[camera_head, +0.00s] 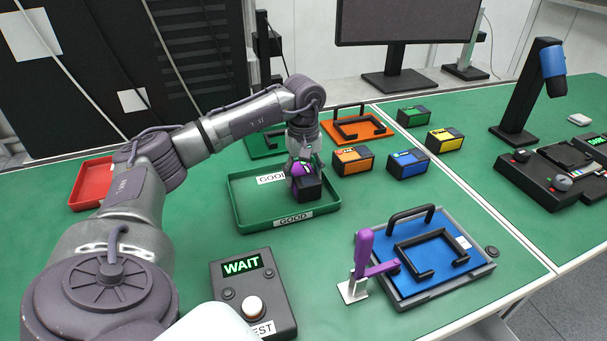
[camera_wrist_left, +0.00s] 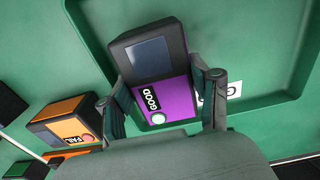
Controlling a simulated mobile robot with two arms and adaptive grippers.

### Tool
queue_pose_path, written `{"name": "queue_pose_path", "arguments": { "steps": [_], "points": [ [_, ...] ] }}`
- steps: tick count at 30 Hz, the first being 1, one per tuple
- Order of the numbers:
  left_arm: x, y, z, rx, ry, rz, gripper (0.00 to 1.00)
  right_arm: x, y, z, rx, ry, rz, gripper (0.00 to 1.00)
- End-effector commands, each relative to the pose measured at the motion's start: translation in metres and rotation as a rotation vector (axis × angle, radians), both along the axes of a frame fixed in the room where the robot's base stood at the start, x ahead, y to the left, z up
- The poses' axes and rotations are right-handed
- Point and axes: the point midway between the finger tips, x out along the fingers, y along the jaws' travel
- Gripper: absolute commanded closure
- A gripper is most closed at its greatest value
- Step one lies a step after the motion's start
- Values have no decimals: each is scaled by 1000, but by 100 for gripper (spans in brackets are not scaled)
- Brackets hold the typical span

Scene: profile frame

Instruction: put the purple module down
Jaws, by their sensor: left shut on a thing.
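The purple module (camera_head: 306,184) is a dark box with a purple face, at the green tray labelled GOOD (camera_head: 292,222). In the left wrist view the purple module (camera_wrist_left: 178,92) shows a grey screen, a GOOD label and a green round spot. My left gripper (camera_head: 301,162) is shut on it from above, with a finger on each side in the left wrist view (camera_wrist_left: 165,95). The module is over the tray's right part; I cannot tell whether it touches the floor. My right gripper is not in view.
Orange (camera_head: 352,160), blue (camera_head: 407,163), yellow (camera_head: 444,140) and green (camera_head: 413,116) modules stand right of the tray. A tester showing WAIT (camera_head: 252,290) and a blue fixture with a purple clamp handle (camera_head: 364,248) are in front. A red tray (camera_head: 90,184) is at left.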

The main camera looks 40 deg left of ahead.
Motion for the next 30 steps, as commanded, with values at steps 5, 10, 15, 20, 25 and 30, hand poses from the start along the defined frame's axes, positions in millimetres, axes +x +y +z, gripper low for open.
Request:
{"name": "queue_pose_path", "arguments": {
  "steps": [5,10,15,20,25,30],
  "points": [
    [0,0,-1,0,0,0,23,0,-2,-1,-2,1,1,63],
    [0,0,-1,0,0,0,13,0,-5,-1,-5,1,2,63],
    [0,0,-1,0,0,0,13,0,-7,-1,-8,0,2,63],
    [1,0,8,0,-4,0,13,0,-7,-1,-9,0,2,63],
    [2,0,39,0,-7,0,13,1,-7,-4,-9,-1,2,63],
    [1,0,77,-1,-5,0,13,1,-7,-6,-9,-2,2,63]
  ]
}}
